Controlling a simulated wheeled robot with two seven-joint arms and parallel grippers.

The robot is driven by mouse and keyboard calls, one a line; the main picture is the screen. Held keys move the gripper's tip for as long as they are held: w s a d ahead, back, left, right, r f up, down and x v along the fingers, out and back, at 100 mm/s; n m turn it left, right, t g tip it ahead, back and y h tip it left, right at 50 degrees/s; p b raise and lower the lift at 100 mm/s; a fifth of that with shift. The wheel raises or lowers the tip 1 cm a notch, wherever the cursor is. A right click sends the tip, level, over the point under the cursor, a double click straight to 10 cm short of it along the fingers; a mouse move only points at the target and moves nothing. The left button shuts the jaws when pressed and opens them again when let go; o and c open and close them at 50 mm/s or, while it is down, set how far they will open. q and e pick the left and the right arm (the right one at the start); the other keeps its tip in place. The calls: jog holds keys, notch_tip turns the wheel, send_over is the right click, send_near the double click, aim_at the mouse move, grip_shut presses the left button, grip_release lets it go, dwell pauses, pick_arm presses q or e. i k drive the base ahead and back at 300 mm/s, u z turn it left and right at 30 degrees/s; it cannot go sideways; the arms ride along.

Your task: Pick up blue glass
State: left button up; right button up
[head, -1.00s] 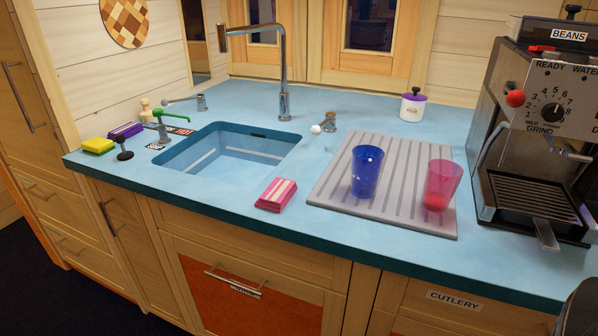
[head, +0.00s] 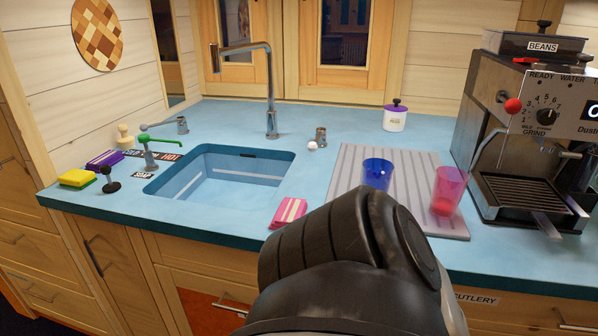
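The blue glass (head: 377,172) stands upright on the ribbed grey drying mat (head: 352,160) right of the sink. Its lower part is hidden behind a dark arm link of mine that fills the lower middle of the head view. A pink glass (head: 449,188) stands upright on the mat to its right, close by but apart. Neither gripper shows in the head view, so I cannot see where they are relative to the glass.
The sink (head: 225,170) with its tall tap (head: 270,95) is left of the mat. A coffee machine (head: 525,150) stands at the right. A striped pink packet (head: 288,212) lies near the counter's front edge. A white jar (head: 395,116) stands behind the mat.

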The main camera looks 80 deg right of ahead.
aim_at(377, 173)
jog(key=i, duration=0.55)
jog(key=z, duration=0.95)
